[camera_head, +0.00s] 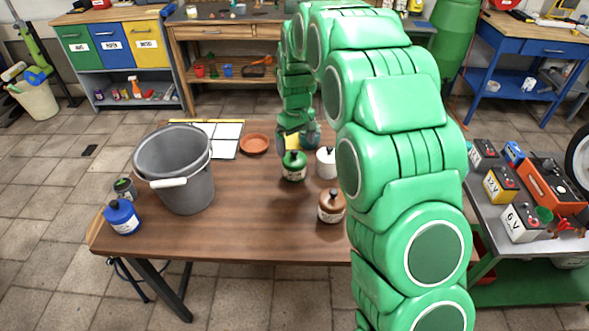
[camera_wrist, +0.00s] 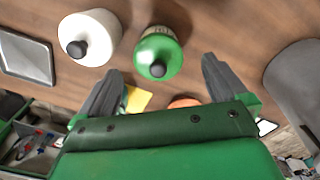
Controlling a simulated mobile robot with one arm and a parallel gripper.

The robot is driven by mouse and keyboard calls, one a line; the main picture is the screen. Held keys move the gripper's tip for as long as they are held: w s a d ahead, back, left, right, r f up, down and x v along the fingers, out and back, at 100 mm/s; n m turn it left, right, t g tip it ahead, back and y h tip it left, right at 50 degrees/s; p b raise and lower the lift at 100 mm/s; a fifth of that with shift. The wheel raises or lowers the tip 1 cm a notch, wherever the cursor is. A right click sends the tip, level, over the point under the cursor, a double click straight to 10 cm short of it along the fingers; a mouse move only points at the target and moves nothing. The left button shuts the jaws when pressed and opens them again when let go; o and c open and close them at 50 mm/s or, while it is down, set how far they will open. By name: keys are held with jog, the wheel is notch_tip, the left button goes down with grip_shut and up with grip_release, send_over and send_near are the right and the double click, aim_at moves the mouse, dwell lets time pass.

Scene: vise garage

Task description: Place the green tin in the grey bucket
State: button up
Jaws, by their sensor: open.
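The green tin (camera_head: 293,166) stands upright on the wooden table, left of a white tin, with a dark knob on its lid. In the wrist view the green tin (camera_wrist: 158,54) lies ahead of the fingers, roughly between their lines. My gripper (camera_head: 288,136) is just behind and above it in the head view. In the wrist view my gripper (camera_wrist: 162,80) has its two dark fingers wide apart with nothing held. The grey bucket (camera_head: 178,165) stands at the table's left, its white handle grip hanging at the front; its inside bottom is hidden. Its side shows in the wrist view (camera_wrist: 300,85).
A white tin (camera_head: 326,163) stands close right of the green tin, a brown tin (camera_head: 331,207) nearer the front. A blue tin (camera_head: 122,217) and a dark tin (camera_head: 125,189) stand left of the bucket. A terracotta dish (camera_head: 254,144) lies behind. The front middle is clear.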

aim_at(295, 152)
jog(key=shift+w+a+f, duration=0.6)
jog(key=shift+w+f, duration=0.15)
jog(key=shift+w+a+f, duration=0.15)
jog(key=shift+w+f, duration=0.05)
jog(key=shift+f, duration=0.25)
jog(key=shift+s+d+f, duration=0.1)
jog(key=shift+d+f, duration=0.1)
jog(key=shift+f, duration=1)
jog(key=shift+s+d+f, duration=0.1)
jog(key=shift+d+f, duration=0.05)
jog(key=shift+f, duration=1.1)
jog(key=shift+d+f, duration=0.2)
jog(key=shift+f, duration=1)
jog(key=c, duration=1.4)
jog(key=shift+r, duration=0.3)
notch_tip(295, 152, up, 3)
jog(key=shift+s+f, duration=0.1)
jog(key=shift+s, duration=0.05)
jog(key=s+d+r, duration=0.3)
jog(key=s+r, duration=0.6)
jog(key=s, duration=0.4)
jog(key=shift+s+d+r, duration=0.15)
jog(key=shift+s+r, duration=0.05)
jog(key=shift+r, duration=0.1)
